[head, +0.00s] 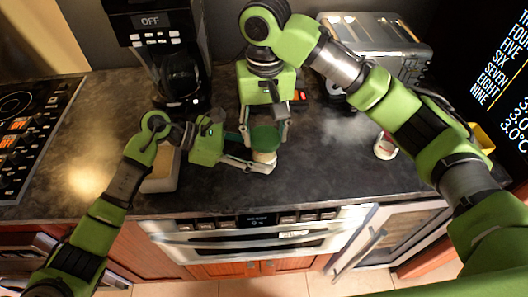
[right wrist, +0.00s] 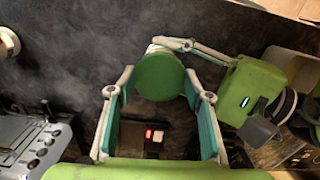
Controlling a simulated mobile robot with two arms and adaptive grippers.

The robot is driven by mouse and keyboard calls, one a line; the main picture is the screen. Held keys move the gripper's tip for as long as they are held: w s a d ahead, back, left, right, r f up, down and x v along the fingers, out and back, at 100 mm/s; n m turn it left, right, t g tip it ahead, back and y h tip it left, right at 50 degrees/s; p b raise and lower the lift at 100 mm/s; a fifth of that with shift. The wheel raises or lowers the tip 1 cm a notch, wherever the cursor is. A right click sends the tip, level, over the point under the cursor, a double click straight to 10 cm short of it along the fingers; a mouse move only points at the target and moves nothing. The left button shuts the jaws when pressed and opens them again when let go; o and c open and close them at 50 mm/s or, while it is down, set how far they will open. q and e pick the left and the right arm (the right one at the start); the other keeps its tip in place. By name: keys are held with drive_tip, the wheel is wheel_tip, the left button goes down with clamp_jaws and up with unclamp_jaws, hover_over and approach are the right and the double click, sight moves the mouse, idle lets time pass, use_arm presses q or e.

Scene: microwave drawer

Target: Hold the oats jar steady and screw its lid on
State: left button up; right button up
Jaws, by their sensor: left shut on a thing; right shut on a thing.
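The oats jar (head: 264,157) stands on the dark counter near its front edge, and only a pale strip of its body shows. The green lid (head: 265,138) is directly over the jar's top; I cannot tell how far it is seated. My left gripper (head: 256,153) comes in from the left, low, and is shut on the jar body. My right gripper (head: 264,131) reaches down from above and is shut on the lid. In the right wrist view the round green lid (right wrist: 160,76) lies between my right fingertips, with my left gripper (right wrist: 172,48) beyond it.
A coffee maker (head: 165,50) stands at the back, and a silver toaster (head: 385,38) at back right. A small red-and-white container (head: 385,147) stands to the right. A pale open container (head: 160,178) is behind my left arm. The counter between jar and small container is clear.

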drive_tip(key=m, duration=0.7)
drive_tip(key=shift+a, duration=0.1)
drive_tip(key=o, duration=1.1)
drive_tip(key=shift+o, duration=0.2)
drive_tip(key=shift+r, duration=2.5)
